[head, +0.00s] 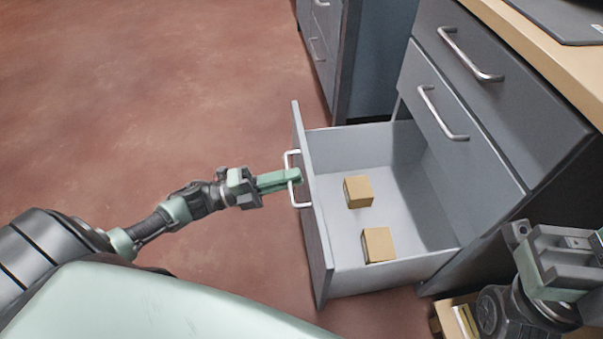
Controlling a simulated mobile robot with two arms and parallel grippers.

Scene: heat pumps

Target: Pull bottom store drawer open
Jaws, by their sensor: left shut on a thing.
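The bottom store drawer (340,282) is pulled well out of the grey cabinet (505,95). Its front panel faces left and its inside is visible. Two small cardboard boxes, one farther back (358,192) and one nearer (378,245), sit apart on the drawer floor. My left gripper (295,177) is shut on the drawer's silver handle (290,157), with its green fingers across the bar. My right arm shows at the lower right, beside the cabinet; its fingertips cannot be made out.
Two upper drawers with silver handles (470,55) (442,113) are shut above. A wooden worktop (530,40) tops the cabinet. Another cabinet (328,50) stands behind. A box with items (458,318) is low at the bottom right. The red floor (140,90) at left is clear.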

